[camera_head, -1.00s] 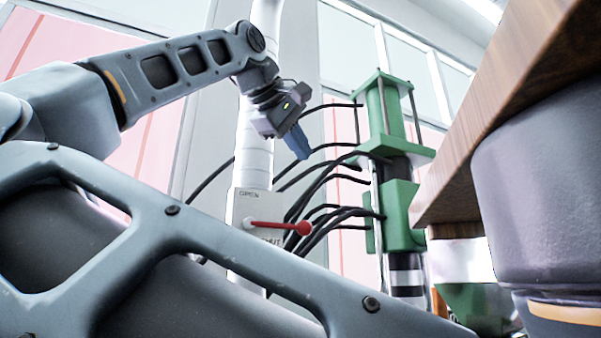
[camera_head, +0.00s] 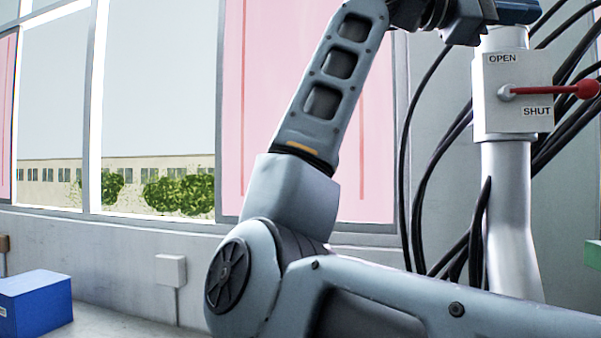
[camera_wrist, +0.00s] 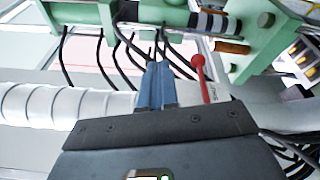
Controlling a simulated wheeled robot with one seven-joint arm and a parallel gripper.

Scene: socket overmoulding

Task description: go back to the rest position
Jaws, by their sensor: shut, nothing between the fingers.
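My gripper (camera_wrist: 156,86) shows in the wrist view with its two blue fingers together and nothing between them. In the head view only a blue part of it shows at the top edge, and its fingertips are not clear there. A white valve box (camera_head: 512,92) marked OPEN and SHUT stands on a pale pipe. Its red-knobbed lever (camera_head: 550,91) points to the right, between the two labels. The red lever (camera_wrist: 199,75) also shows in the wrist view, to the right of the fingers. I cannot tell how far the fingers are from it.
Black hoses (camera_head: 437,150) hang around the pipe (camera_head: 510,220). Green machine parts (camera_wrist: 160,15) lie beyond the fingers. A blue box (camera_head: 38,305) sits low at the left, near a wall with a small white box (camera_head: 170,270). Windows fill the back.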

